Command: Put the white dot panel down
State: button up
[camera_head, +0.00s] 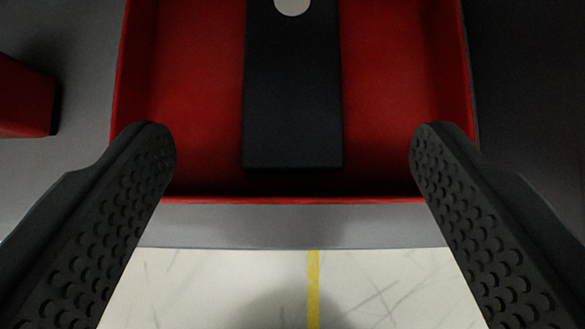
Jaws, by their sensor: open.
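The white dot panel (293,105) is a dark, flat, narrow block with a white dot near the top edge of the view. It lies in a red tray (200,199), roughly in its middle, and its far end is cut off by the picture. My gripper (293,150) is open and empty. Its two dark textured fingers stand wide apart, one to the left and one to the right of the panel, with clear gaps on both sides.
The red tray rests on a grey surface (230,225). A second red object (24,98) stands at the left edge. Below the grey edge is a pale, marked floor with a yellow line (313,285). The right side is dark.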

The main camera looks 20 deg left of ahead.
jog(key=shift+v, duration=2)
